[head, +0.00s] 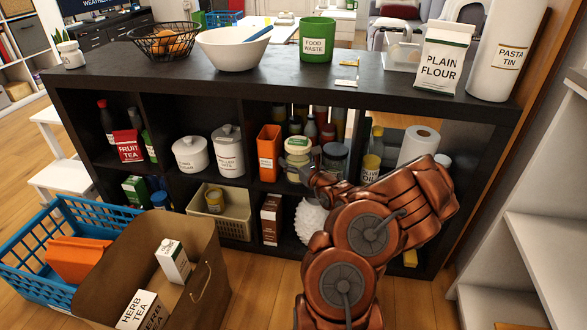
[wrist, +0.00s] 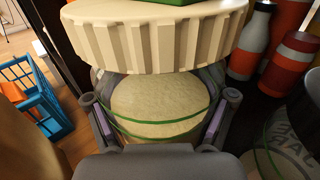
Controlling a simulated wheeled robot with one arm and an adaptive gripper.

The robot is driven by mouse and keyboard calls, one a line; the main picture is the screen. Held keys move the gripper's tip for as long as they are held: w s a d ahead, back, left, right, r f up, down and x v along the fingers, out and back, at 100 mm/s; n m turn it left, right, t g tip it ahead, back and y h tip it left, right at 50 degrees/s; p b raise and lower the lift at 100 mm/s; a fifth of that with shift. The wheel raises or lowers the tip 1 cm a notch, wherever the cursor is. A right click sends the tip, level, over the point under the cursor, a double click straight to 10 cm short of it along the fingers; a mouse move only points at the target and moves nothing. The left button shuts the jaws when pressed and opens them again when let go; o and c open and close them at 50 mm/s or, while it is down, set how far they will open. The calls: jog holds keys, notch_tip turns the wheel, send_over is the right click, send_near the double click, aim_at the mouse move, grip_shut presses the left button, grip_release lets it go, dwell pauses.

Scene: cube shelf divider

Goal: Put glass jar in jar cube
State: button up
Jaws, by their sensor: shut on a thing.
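The glass jar (head: 298,149) has a wide cream ridged lid with green on top and a pale filling. It is at the front of the upper cube right of the shelf's middle, among other goods. In the wrist view the jar (wrist: 155,108) fills the middle, with green lines around its body. My gripper (head: 309,174) is shut on the jar; its fingers (wrist: 160,112) lie on both sides of the body, below the lid. The jar's underside is hidden. The cube to the left holds two white lidded canisters, one tall (head: 229,152) and one short (head: 190,155).
An orange box (head: 269,152) stands close left of the jar, and a dark-lidded jar (head: 335,158) close right. Several bottles (head: 328,133) stand behind. A paper bag (head: 205,262) and blue crate (head: 22,257) occupy the floor at left. The shelf top bears a white bowl (head: 232,49).

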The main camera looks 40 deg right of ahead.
jog(key=shift+w+f+b, duration=0.2)
jog(key=shift+f+b, duration=0.1)
notch_tip(320, 180, down, 3)
jog(key=shift+r+b, duration=0.1)
jog(key=shift+b, duration=0.7)
jog(key=o, duration=1.3)
